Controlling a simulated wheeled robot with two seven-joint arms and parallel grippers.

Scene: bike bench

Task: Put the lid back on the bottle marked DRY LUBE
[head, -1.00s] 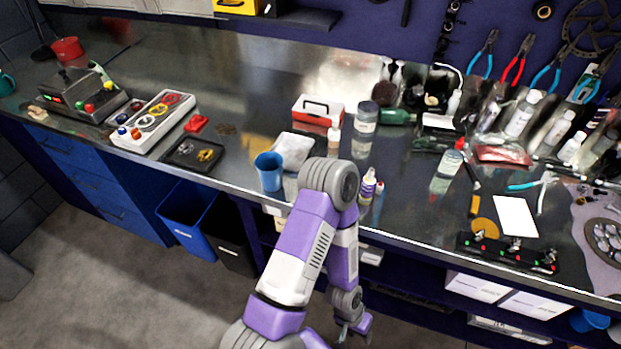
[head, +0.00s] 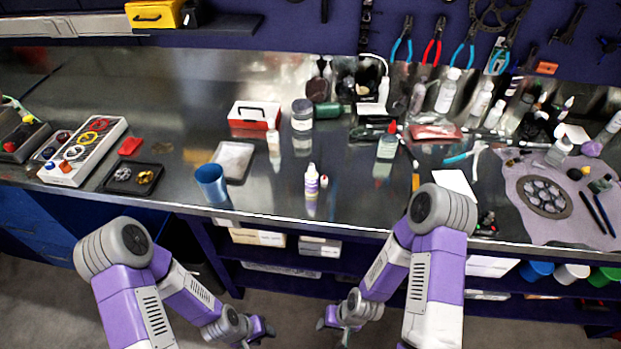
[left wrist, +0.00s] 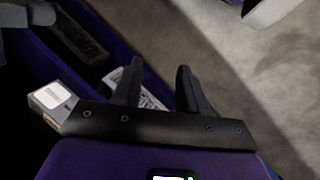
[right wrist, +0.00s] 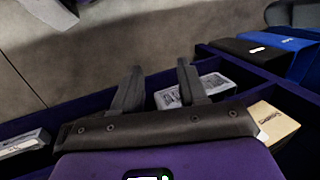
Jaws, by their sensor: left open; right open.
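A small white bottle with a purple and yellow label (head: 311,182) stands upright near the front edge of the bench in the head view. Its print is too small to read. My right gripper (head: 334,322) is also low in front of the bench, open and empty in the right wrist view (right wrist: 160,70).
A blue cup (head: 211,184) and a grey tray (head: 233,161) stand left of the bottle. A red-capped bottle (head: 386,147) stands behind and to the right, near a white card (head: 455,187). The bench's front edge and a shelf with boxes (head: 257,238) lie between grippers and bench top.

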